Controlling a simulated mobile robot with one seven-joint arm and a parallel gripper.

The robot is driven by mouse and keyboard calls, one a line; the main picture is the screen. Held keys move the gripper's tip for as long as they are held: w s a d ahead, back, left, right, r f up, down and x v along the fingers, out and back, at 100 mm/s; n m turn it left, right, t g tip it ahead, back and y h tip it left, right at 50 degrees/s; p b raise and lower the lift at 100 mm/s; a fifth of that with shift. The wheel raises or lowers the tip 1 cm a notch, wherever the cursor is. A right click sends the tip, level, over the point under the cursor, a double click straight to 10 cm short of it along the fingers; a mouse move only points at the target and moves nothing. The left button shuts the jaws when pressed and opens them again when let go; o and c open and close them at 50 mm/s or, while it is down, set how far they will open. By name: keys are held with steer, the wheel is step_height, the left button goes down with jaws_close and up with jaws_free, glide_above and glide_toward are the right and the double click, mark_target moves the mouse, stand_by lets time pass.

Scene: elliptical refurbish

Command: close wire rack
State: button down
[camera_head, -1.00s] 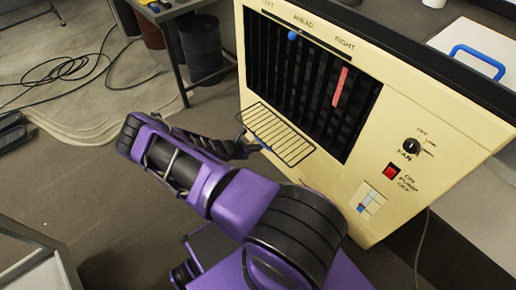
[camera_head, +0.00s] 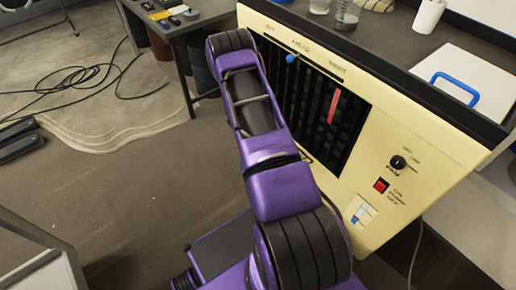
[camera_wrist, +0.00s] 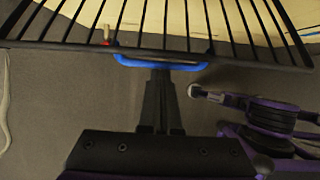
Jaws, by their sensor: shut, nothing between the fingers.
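The wire rack (camera_wrist: 185,20) is a dark grid of bars across the top of the wrist view. A blue handle (camera_wrist: 160,63) sits at the middle of its front edge. My gripper (camera_wrist: 161,78) is shut and empty, its fingertips just below the handle in the picture; I cannot tell whether they touch it. In the head view, only a small corner of the rack (camera_head: 306,158) shows beside my arm, low on the cream panel (camera_head: 375,140). My gripper and the handle are hidden there behind my arm.
The panel has a black slatted window (camera_head: 335,125) with a red strip, a blue knob (camera_head: 291,59), a fan dial (camera_head: 398,162) and a red switch (camera_head: 381,186). A dark table (camera_head: 185,50) stands behind. Cables (camera_head: 75,80) lie on the floor at left, which is otherwise largely open.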

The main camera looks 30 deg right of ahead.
steer(key=d+r+p, duration=0.1)
steer(key=d+r, duration=0.9)
steer(key=d, duration=0.1)
steer(key=shift+w+d, duration=0.35)
steer(key=shift+w, duration=0.1)
steer(key=shift+r, duration=0.1)
steer(key=a+p+v, duration=0.1)
steer(key=a+v, duration=0.1)
steer(key=v, duration=1.5)
steer(key=shift+f+p, duration=0.35)
steer(key=shift+p, duration=0.05)
